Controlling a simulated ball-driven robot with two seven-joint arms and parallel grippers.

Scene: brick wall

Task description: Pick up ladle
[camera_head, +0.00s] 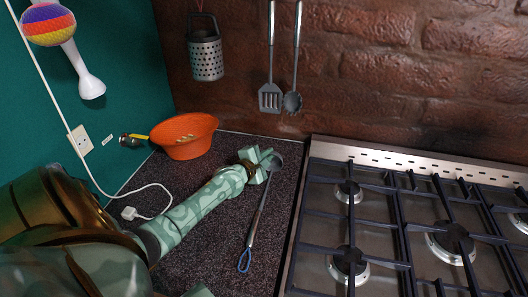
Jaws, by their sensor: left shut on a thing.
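The fingers partly hide the upper handle. I cannot tell whether the ladle touches the counter. My right gripper is not in view.
An orange colander (186,140) stands at the back left. A gas stove (400,235) with black grates fills the right. A slotted spatula (270,95), a spoon-like utensil (293,100) and a metal grater (206,58) hang on the brick wall. A white cable (100,187) runs down left.

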